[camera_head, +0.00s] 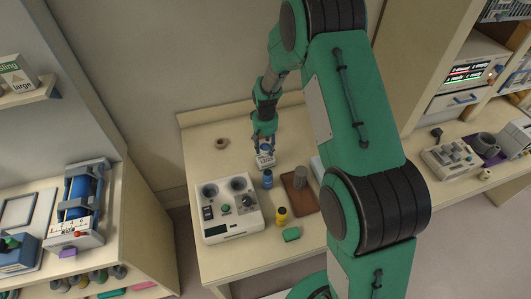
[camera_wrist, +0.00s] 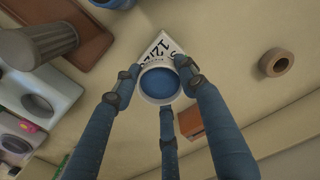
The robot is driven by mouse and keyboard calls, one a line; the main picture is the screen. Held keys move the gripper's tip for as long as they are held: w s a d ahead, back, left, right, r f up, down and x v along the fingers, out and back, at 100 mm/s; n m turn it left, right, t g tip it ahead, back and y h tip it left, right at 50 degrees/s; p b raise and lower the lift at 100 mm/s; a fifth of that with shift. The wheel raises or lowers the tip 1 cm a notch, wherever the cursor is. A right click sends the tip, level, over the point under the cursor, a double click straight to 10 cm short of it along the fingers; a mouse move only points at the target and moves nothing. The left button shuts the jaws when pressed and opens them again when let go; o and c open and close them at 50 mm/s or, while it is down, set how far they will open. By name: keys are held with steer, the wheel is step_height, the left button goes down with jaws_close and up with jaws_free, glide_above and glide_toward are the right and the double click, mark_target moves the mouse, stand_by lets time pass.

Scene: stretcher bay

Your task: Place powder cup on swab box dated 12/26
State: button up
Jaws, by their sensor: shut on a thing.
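The powder cup (camera_wrist: 160,84) is white and round, with blue contents, seen from above in the wrist view. My gripper (camera_wrist: 160,92) has its blue fingers closed around the cup's sides. In the head view my gripper (camera_head: 264,143) points down above the table, over the small white labelled box (camera_head: 265,161). The cup overlaps the box in the wrist view; whether they touch I cannot tell.
A brown tray (camera_head: 296,204) with a grey ribbed tumbler (camera_head: 300,177) lies to the right.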

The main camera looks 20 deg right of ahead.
mark_target(266, 152)
steer(key=shift+f, duration=1.85)
steer(key=shift+f, duration=0.15)
steer(key=o, duration=1.1)
step_height(266, 152, up, 12)
steer(key=shift+b, duration=0.3)
